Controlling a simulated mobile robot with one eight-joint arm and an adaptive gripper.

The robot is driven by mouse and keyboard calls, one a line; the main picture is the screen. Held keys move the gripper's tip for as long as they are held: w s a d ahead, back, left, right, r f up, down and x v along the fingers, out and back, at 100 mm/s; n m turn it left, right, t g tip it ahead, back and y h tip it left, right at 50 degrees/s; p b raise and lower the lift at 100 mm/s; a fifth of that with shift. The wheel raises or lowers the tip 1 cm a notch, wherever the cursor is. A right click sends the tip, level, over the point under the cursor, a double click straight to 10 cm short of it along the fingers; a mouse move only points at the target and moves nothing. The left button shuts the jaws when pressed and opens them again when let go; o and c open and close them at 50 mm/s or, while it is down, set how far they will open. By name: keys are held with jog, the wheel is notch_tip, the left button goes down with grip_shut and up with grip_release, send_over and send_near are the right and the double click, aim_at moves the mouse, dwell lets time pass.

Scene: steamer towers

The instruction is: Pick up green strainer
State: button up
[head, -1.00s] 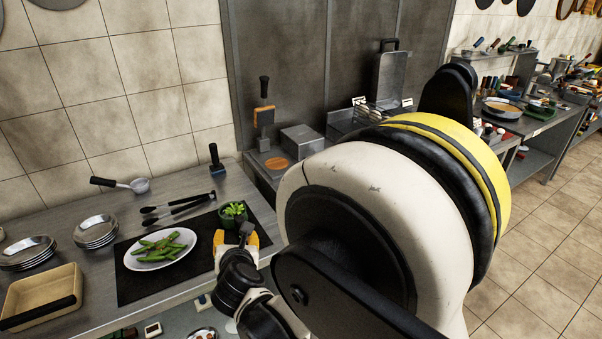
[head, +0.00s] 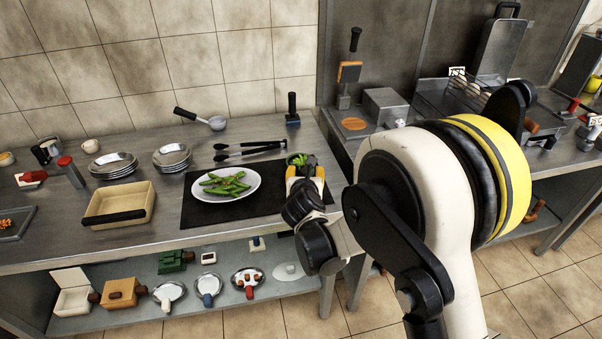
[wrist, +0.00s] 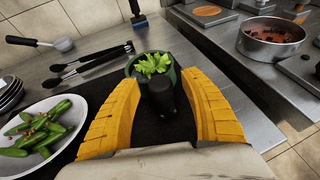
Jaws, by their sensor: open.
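The green strainer (wrist: 153,72) is a dark green round bowl full of bright green pieces, with a thick dark handle (wrist: 160,98) pointing toward my gripper. It stands on the black mat (wrist: 110,130), and its bowl shows partly hidden behind my gripper in the head view (head: 296,159). My gripper (wrist: 160,82) has orange ribbed fingers, spread apart. The handle lies between the fingers with gaps on both sides, and the bowl is just beyond the fingertips. In the head view my gripper (head: 305,178) is over the right part of the mat.
A white plate of green pods (head: 226,184) sits left of the strainer. Black tongs (head: 250,151) and a ladle (head: 217,123) lie behind. A tan tray (head: 119,206) and stacked plates (head: 172,156) stand further left. A round metal pan (wrist: 272,40) stands right.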

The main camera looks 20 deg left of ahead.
jog(key=shift+w, duration=0.1)
grip_shut()
dwell(0.3)
jog(key=r+p, duration=0.2)
jog(key=r, duration=0.1)
jog(key=d+r, duration=0.1)
jog(key=r, duration=0.1)
jog(key=shift+s+r+p, duration=0.1)
jog(key=shift+s+p, duration=0.15)
jog(key=shift+p, duration=0.15)
jog(key=s+d+r+p, duration=0.3)
jog(key=s+d+r, duration=0.2)
jog(key=d, duration=0.4)
jog(key=shift+d+r, duration=0.15)
jog(key=shift+r, duration=0.3)
jog(key=c, duration=0.7)
grip_release()
grip_shut()
